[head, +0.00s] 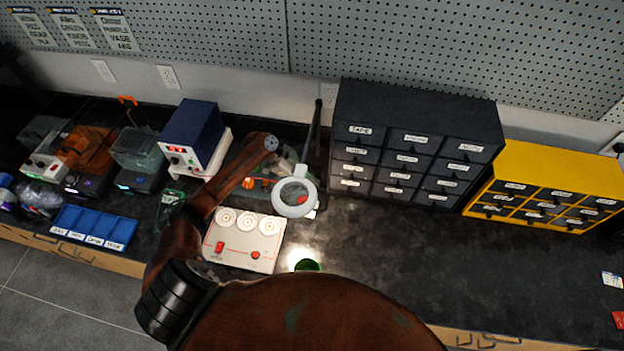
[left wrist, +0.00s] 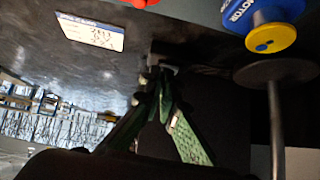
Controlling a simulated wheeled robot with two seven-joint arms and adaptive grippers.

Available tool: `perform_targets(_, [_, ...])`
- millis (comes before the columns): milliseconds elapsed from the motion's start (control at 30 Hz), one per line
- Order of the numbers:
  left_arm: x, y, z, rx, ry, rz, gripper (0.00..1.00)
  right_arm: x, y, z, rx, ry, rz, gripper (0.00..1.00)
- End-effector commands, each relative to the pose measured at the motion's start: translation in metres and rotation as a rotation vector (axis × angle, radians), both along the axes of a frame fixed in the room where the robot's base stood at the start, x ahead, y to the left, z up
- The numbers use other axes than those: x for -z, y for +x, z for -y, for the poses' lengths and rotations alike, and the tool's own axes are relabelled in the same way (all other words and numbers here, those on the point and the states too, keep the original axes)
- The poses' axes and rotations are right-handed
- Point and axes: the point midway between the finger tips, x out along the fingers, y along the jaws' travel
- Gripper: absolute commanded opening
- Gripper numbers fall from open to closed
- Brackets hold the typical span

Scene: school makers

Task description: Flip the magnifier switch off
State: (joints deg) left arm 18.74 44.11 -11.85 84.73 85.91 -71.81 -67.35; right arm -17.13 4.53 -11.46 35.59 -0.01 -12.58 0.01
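The magnifier (head: 294,197) has a round white ring head and a dark arm rising behind it in the head view. A bright spot of light (head: 301,255) lies on the bench below it. I cannot make out its switch. My left gripper (left wrist: 164,78) shows in the left wrist view as two green fingers, with tips together and nothing clearly held between them. I cannot place its fingers with certainty in the head view, where my brown arm covers the bottom middle. My right gripper is not in view.
A white panel box (head: 243,240) with red controls is beside the magnifier. A black drawer cabinet (head: 415,105) and yellow cabinet (head: 560,165) stand right. A green round object (head: 307,265) is partly hidden. The wrist view shows a blue-yellow motor (left wrist: 265,22) and a card (left wrist: 90,32).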

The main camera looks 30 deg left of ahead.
Motion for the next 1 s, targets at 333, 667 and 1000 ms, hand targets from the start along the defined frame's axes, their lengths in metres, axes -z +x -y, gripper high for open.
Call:
perform_targets(333, [-0.033,-0.005,0.004,0.007,0.002,-0.008,0.00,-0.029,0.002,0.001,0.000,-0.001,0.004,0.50])
perform_targets(667, [-0.082,-0.022,-0.037,0.005,0.004,-0.002,0.00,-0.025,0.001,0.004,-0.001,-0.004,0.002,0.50])
perform_targets(1000, [-0.109,-0.033,-0.059,0.005,0.001,-0.001,0.00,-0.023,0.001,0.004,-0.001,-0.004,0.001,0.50])
